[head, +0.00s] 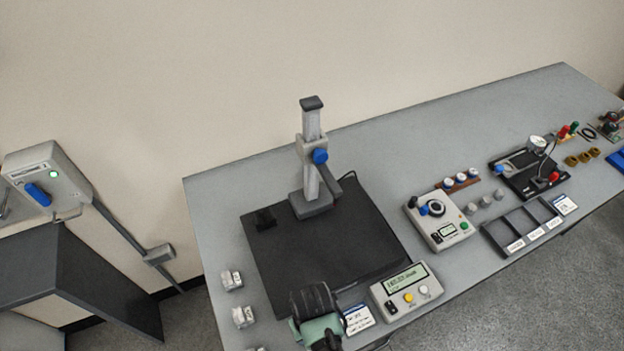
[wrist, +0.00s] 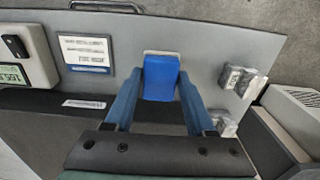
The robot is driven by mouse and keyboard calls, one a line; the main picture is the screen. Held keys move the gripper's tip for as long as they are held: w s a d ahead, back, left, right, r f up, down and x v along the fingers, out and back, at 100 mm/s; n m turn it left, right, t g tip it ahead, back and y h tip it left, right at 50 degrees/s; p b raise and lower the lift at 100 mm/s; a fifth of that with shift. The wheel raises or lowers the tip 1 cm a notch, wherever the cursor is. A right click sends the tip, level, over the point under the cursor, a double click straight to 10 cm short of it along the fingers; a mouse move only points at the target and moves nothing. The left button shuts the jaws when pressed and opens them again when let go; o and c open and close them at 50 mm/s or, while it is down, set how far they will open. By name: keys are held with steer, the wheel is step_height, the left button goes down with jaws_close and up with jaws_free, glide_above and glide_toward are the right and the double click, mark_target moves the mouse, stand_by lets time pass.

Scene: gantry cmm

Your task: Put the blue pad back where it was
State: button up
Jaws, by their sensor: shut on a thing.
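In the wrist view, the blue pad (wrist: 160,82) lies between the two fingers of my gripper (wrist: 159,74), which is shut on it. A pale edge shows just beyond the pad's far end, and I cannot tell what it belongs to. The grey bench top (wrist: 205,38) is around and below the pad. I cannot tell whether the pad touches the bench. In the head view, my gripper (head: 319,312) is at the bottom, over the bench's front edge beside the black plate. Its fingers and the pad are hidden there.
A label card (wrist: 88,52) and a display box (head: 405,290) are close on one side. Several pale metal blocks (head: 232,281) are on the other. The gauge stand (head: 312,165) rises from the black plate (head: 330,245). Bare bench lies behind.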

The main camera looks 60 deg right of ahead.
steer(key=shift+f, duration=1.9)
steer(key=shift+f, duration=0.1)
steer(key=o, duration=1.3)
step_height(320, 180, up, 12)
steer(key=shift+r, duration=0.15)
